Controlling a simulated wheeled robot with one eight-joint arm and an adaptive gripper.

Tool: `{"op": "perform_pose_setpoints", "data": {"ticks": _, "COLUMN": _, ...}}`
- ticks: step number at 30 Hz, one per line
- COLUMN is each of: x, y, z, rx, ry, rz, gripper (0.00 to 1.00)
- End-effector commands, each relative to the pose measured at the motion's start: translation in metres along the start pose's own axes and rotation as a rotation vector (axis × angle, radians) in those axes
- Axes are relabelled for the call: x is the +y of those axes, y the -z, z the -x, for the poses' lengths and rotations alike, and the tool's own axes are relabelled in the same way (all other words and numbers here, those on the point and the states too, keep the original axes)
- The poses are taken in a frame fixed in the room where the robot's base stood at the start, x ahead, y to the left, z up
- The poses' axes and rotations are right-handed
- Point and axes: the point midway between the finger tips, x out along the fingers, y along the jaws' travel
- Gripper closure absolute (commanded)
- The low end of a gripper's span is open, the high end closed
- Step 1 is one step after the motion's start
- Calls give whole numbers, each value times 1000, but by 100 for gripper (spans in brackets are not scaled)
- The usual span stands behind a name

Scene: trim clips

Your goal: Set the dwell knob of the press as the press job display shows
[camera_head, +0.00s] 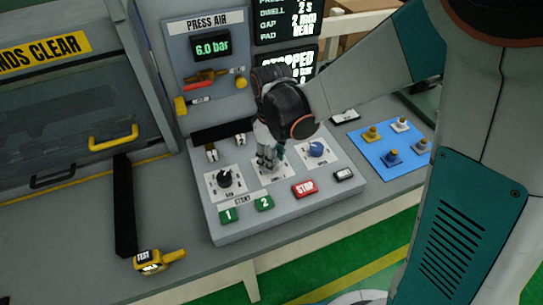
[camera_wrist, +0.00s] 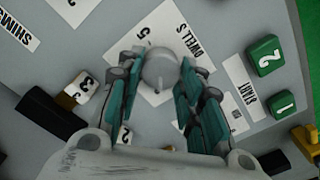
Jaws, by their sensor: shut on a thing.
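The press job display (camera_head: 287,20) is at the top of the head view, cut off by the frame; it reads DWELL 2 S, with GAP and PAD lines below. The dwell knob (camera_wrist: 160,68) is a round pale knob on a white plate (camera_wrist: 182,30) marked DWELL S, with a 5 readable. My gripper (camera_head: 268,160) is over the middle plate of the sloped panel, its fingers down around the knob. In the wrist view my gripper (camera_wrist: 158,88) is shut on the knob from both sides. The fingers hide the knob in the head view; its setting is unclear.
A dark knob (camera_head: 224,178) is left of my gripper and a blue knob (camera_head: 317,149) is right. Green buttons (camera_head: 228,215) and a red STOP button (camera_head: 305,188) are in front. A gauge reads 6.0 bar (camera_head: 212,47). A blue mat (camera_head: 388,150) holds several small parts.

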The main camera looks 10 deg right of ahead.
Motion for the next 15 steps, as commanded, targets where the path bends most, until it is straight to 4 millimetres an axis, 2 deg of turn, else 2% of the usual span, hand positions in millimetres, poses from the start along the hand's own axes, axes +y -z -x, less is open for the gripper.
{"op": "perform_pose_setpoints", "data": {"ticks": 7, "x": 0, "y": 0, "z": 0, "rx": 0, "ry": 0, "rz": 0, "gripper": 90}}
{"op": "perform_pose_setpoints", "data": {"ticks": 8, "x": 0, "y": 0, "z": 0, "rx": 0, "ry": 0, "rz": 0, "gripper": 64}}
{"op": "perform_pose_setpoints", "data": {"ticks": 10, "x": 0, "y": 0, "z": 0, "rx": 0, "ry": 0, "rz": -1, "gripper": 48}}
{"op": "perform_pose_setpoints", "data": {"ticks": 15, "x": 0, "y": 0, "z": 0, "rx": 0, "ry": 0, "rz": -1, "gripper": 46}}
